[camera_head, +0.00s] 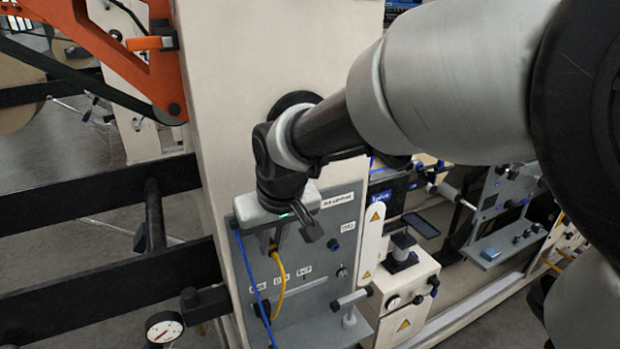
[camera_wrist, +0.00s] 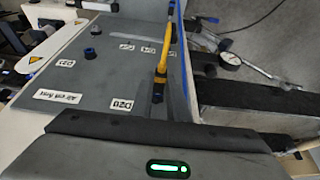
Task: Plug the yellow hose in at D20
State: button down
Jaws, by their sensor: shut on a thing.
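My gripper (camera_head: 274,244) is in front of the upper part of the grey panel (camera_head: 320,295), shut on the upper end of the yellow hose (camera_head: 281,285). The hose hangs in a curve from it toward the lower row of the panel. The wrist view shows the hose (camera_wrist: 167,42) ending in a dark plug (camera_wrist: 157,88) close to my gripper's body (camera_wrist: 165,150). The D20 label (camera_wrist: 122,105) is beside the plug.
A blue hose (camera_head: 247,270) runs down the panel's left edge. A blue fitting (camera_head: 333,245) stands on the panel to the right. Black rails (camera_head: 110,290) and a pressure gauge (camera_head: 164,328) are at the left. A white cabinet (camera_head: 405,300) stands at the right.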

jog(key=c, duration=1.6)
grip_release()
jog(key=v, duration=1.7)
jog(key=s+d+f+m, duration=0.2)
jog(key=s+d+f, duration=0.1)
jog(key=d, duration=0.4)
jog(key=s+d+f+m+t+h, duration=0.1)
jog(key=s+d+f+m, duration=0.1)
jog(key=d, duration=0.6)
jog(key=s+d+f+m+h, duration=0.1)
jog(key=s+d+f+m, duration=0.1)
jog(key=s+d+f, duration=0.2)
jog(key=shift+s+d+t, duration=0.15)
jog(key=shift+d+t, duration=0.05)
jog(key=shift+d, duration=0.65)
jog(key=shift+s+d+t, duration=0.15)
jog(key=shift+d+t, duration=0.05)
jog(key=shift+d, duration=0.6)
